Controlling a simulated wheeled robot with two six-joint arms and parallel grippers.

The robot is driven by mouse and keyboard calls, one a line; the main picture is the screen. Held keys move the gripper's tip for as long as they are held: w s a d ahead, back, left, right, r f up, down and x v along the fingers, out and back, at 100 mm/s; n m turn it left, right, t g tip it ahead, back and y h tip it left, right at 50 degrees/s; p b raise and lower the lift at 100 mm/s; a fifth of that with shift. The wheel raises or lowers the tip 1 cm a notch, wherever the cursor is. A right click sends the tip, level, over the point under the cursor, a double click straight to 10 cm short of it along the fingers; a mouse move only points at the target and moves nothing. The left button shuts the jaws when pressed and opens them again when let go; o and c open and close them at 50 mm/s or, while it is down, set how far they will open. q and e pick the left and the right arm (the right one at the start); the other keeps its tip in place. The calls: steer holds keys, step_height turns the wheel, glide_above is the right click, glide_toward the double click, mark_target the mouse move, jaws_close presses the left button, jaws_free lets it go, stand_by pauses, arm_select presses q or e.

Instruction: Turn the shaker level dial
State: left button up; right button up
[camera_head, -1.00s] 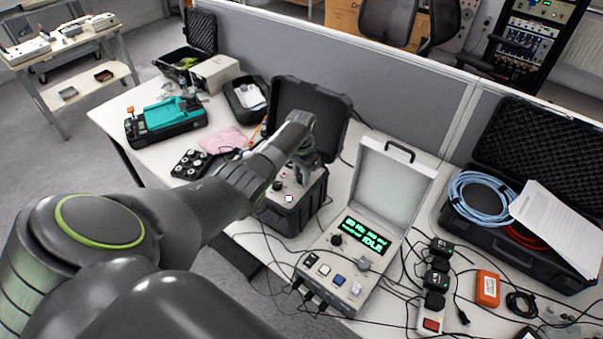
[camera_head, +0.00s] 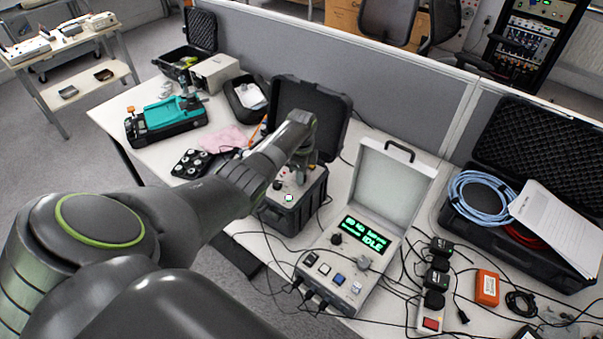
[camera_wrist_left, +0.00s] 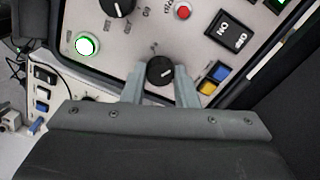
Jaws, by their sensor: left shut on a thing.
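The shaker unit (camera_head: 293,216) is a dark case with a light control panel and an open lid behind it. My left gripper (camera_head: 303,178) reaches down over the panel's back right part. In the left wrist view, its fingers (camera_wrist_left: 160,82) are shut on a small black dial (camera_wrist_left: 160,69), one finger on each side. A white pointer mark shows on the dial; its label cannot be read. A larger black knob (camera_wrist_left: 118,5), a lit green-ringed button (camera_wrist_left: 88,45), a red button (camera_wrist_left: 183,12) and a black ON switch (camera_wrist_left: 230,32) are also on the panel. My right gripper is not in view.
A light console (camera_head: 345,268) with a green display reading IDLE stands to the right, with cables around it. An orange box (camera_head: 487,288) and an open case (camera_head: 520,250) with blue cable lie further right. A teal device (camera_head: 168,115) stands at the left.

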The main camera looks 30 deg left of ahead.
arm_select(q)
steer(key=m, duration=0.6)
steer(key=m+b, duration=0.1)
steer(key=m, duration=0.5)
steer(key=shift+r+m, duration=0.1)
steer(key=shift+m, duration=0.2)
stand_by(0.4)
steer(key=o, duration=1)
